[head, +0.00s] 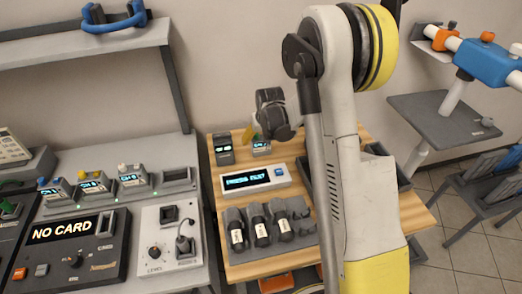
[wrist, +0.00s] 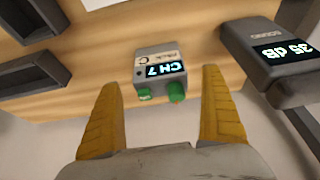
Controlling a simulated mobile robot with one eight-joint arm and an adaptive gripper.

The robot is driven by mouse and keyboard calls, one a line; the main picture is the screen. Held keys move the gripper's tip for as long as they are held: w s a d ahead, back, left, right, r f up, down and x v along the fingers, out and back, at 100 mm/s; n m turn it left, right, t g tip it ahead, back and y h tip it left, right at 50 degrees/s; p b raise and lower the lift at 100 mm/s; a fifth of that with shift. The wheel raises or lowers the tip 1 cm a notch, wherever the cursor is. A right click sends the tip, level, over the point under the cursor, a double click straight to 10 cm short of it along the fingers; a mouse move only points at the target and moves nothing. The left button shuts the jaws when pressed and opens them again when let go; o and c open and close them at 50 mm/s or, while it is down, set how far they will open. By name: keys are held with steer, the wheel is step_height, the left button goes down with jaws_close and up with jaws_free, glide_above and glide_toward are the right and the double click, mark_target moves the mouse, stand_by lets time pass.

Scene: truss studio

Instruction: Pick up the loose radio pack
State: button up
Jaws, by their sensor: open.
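A small grey radio pack (wrist: 160,72) with a lit "CH 7" display and two green knobs lies on the wooden table. In the wrist view it is ahead of and between my fingertips, apart from both. In the head view the pack (head: 261,148) is at the table's back, partly below my gripper (head: 254,132). My gripper also shows in the wrist view (wrist: 165,90), its two yellow fingers spread and nothing between them. My arm hides part of the table in the head view.
A dark "35 dB" meter (wrist: 277,55) stands close beside the pack; it shows in the head view (head: 224,148). A white display box (head: 255,179) and a grey holder with microphones (head: 268,228) are nearer. Several more packs (head: 95,185) sit on the left desk.

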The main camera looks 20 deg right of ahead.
steer(key=x, duration=0.3)
steer(key=shift+b, duration=0.4)
steer(key=shift+c, duration=1)
steer(key=c, duration=1.2)
steer(key=shift+r, duration=0.15)
